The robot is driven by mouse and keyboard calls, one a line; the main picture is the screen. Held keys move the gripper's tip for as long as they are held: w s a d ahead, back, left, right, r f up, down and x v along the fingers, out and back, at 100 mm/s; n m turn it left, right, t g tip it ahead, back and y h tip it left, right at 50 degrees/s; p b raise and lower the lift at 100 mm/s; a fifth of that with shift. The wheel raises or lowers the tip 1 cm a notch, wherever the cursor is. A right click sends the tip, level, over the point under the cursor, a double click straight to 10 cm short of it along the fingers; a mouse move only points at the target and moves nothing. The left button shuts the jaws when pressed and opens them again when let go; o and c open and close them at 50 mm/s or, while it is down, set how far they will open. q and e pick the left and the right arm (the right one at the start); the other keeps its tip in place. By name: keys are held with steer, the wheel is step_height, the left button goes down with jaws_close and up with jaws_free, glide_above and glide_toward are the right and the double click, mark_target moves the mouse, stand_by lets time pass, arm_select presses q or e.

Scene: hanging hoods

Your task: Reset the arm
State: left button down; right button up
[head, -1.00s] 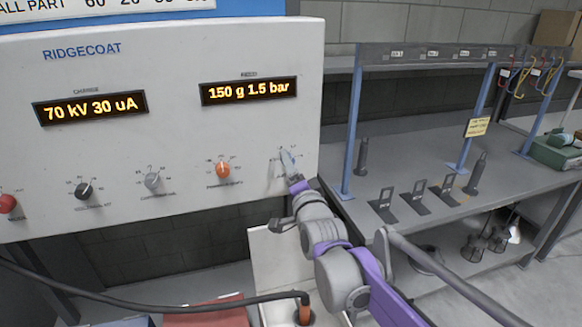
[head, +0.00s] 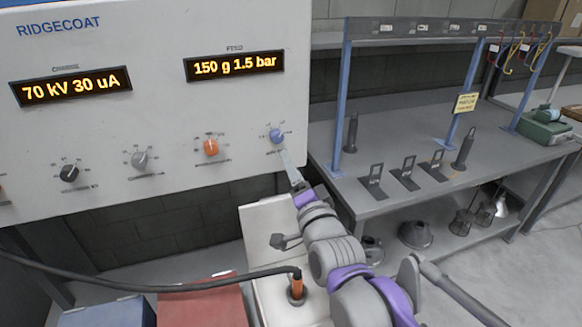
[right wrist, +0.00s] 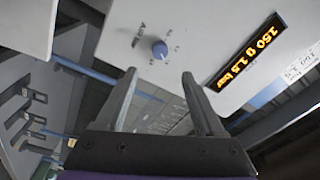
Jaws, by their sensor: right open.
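My right gripper (head: 290,165) is in front of the lower right part of the white control panel (head: 150,120), just below a blue knob (head: 277,136). In the right wrist view the gripper (right wrist: 160,85) has its two fingers spread apart with nothing between them. The blue knob (right wrist: 160,49) shows beyond the fingertips, clear of them. My right arm reaches up from the lower right of the head view. My left gripper is not in view.
The panel also carries an orange knob (head: 211,147), a grey knob (head: 139,159) and a black knob (head: 68,173). A grey workbench (head: 400,140) with upright stands is at right. A red box (head: 205,305) and a black hose (head: 150,286) lie below the panel.

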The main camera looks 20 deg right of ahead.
steer(key=s+f+n+g, duration=0.6)
steer(key=s+f, duration=0.6)
steer(key=f, duration=0.2)
steer(key=s+f+n+g, duration=0.7)
steer(key=s+f, duration=0.5)
steer(key=f, duration=0.3)
steer(key=shift+s+d+g, duration=0.2)
steer(key=shift+s+g, duration=0.1)
